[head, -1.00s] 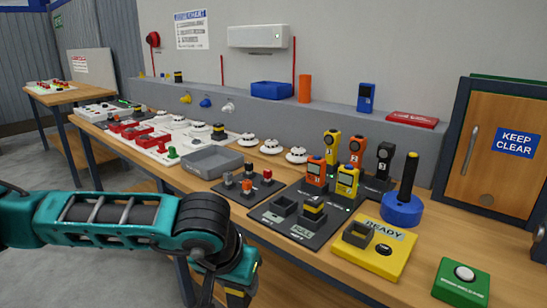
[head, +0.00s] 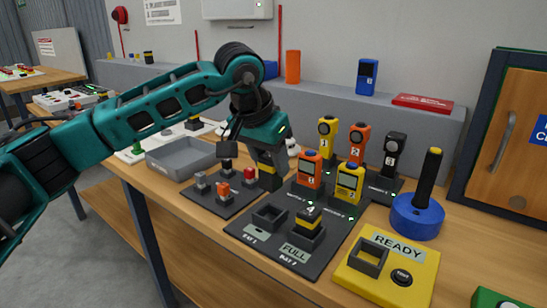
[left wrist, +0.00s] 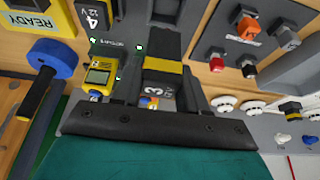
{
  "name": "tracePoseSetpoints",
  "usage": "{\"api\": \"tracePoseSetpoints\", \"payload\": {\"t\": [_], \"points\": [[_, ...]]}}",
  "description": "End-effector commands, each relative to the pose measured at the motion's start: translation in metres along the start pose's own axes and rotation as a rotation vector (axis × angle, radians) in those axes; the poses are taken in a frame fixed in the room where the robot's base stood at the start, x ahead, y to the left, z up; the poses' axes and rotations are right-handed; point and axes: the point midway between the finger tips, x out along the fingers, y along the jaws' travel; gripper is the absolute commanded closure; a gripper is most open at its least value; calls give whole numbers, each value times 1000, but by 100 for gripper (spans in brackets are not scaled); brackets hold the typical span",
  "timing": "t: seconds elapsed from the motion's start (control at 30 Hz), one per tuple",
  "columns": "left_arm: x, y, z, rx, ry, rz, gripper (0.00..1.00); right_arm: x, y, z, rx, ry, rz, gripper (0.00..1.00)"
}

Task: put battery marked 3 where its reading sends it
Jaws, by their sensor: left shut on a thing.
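My left gripper (head: 267,168) is shut on battery 3 (head: 269,181), a black block with a yellow band. It hangs above the back left of a dark mat (head: 248,235). In the left wrist view battery 3 (left wrist: 164,67) sits between the fingers with its "3" showing. The mat bears an empty square socket (head: 268,215) and battery 4 (head: 309,220), which stands in a second socket beside the FULL label. An orange meter (head: 310,170) and a yellow meter (head: 350,183) stand behind; their readings are too small to tell. My right gripper is out of view.
A yellow READY box (head: 395,285) with an empty grey socket stands front right. A blue stand with a black post (head: 418,216) is behind it. A pad with coloured knobs (head: 215,208) and a grey tray (head: 175,160) lie left of the mat.

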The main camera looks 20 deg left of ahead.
Motion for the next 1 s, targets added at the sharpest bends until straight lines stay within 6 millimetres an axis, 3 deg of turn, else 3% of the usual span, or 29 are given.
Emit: {"api": "tracePoseSetpoints", "payload": {"t": [0.3, 0.6, 1.0], "points": [[21, 0, 9, -1, 2, 0, 100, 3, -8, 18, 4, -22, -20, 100], [44, 0, 19, -2, 2, -2, 100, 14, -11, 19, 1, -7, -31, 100], [47, 0, 20, -2, 3, -1, 100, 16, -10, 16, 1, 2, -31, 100]]}}
